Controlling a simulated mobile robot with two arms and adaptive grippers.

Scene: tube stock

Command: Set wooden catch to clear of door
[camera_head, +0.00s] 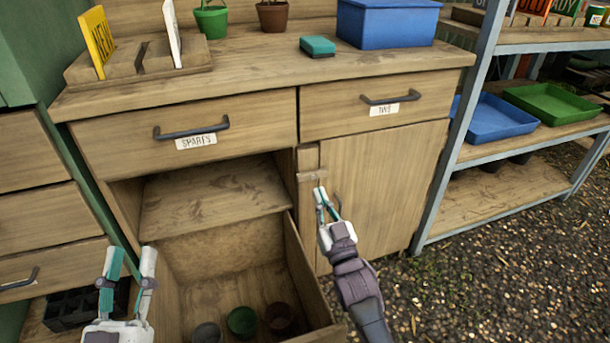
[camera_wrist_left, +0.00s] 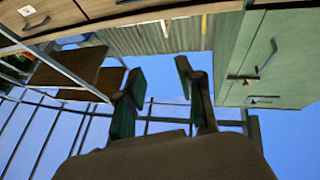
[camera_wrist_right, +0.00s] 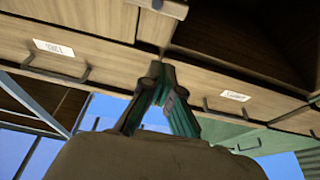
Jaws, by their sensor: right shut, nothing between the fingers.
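The wooden catch (camera_head: 309,175) is a small bar on the narrow post (camera_head: 308,157) left of the cupboard door (camera_head: 385,185). It lies about level, and its right end reaches the door's left edge. The door looks closed. My right gripper (camera_head: 321,190) is shut and empty, its tips just below the catch's right end; I cannot tell if they touch. In the right wrist view the catch (camera_wrist_right: 165,7) shows just beyond the shut fingertips (camera_wrist_right: 160,68). My left gripper (camera_head: 129,252) is open and empty at the lower left, far from the catch.
Two drawers with dark handles (camera_head: 190,130) sit above. Left of the post is an open compartment with a pulled-out bin (camera_head: 305,265) holding several pots. A blue box (camera_head: 385,22) and a green sponge-like block (camera_head: 317,46) stand on the worktop. A metal shelf rack (camera_head: 465,115) stands right.

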